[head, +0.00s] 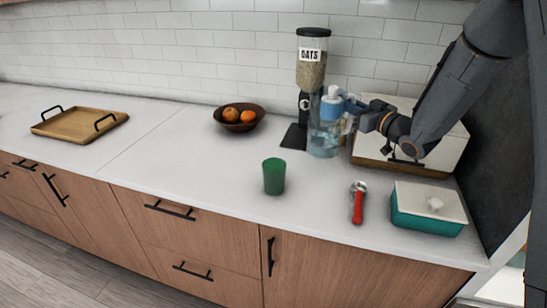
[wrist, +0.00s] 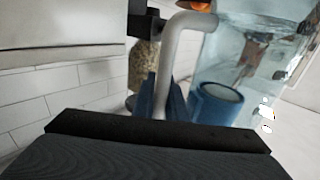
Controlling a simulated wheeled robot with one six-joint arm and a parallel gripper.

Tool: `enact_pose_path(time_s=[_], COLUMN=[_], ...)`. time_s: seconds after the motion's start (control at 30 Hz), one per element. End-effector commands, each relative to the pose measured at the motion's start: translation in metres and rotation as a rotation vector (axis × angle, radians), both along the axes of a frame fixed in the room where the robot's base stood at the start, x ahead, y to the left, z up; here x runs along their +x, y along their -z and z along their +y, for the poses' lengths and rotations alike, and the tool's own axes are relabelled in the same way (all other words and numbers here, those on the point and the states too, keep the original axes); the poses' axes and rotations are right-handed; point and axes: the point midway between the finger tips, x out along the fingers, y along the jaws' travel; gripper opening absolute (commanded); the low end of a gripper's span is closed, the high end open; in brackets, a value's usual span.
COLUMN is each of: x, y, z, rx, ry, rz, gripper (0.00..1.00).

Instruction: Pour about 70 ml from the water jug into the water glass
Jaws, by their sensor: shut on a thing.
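The clear water jug (head: 322,139) stands upright at the back right of the counter, in front of the oats dispenser; I cannot tell whether it touches the counter. In the wrist view the jug (wrist: 265,65) fills the upper right, with its pale handle (wrist: 166,85) at my gripper. My gripper (head: 354,118) is shut on the jug's handle from the right. The water glass, a green tumbler (head: 274,177), stands upright near the counter's front middle, left of and nearer than the jug. Its inside is not clear.
A red-handled tool (head: 358,205) and a teal container (head: 428,216) lie front right. A fruit bowl (head: 239,125) and tray (head: 60,127) are left. Counter around the glass is clear.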

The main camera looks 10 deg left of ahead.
Motion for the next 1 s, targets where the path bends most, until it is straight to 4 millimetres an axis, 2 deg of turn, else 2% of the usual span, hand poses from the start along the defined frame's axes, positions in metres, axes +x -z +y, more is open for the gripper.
enact_pose_path(time_s=[0.2, 0.57, 1.0], x=[0.001, 0.000, -0.006], y=[0.003, 0.005, 0.031], z=[0.009, 0.010, 0.018], rx=[-0.002, -0.006, -0.146], ry=[-0.050, -0.053, -0.053], rz=[0.005, 0.001, -0.104], gripper=[0.00, 0.00, 0.00])
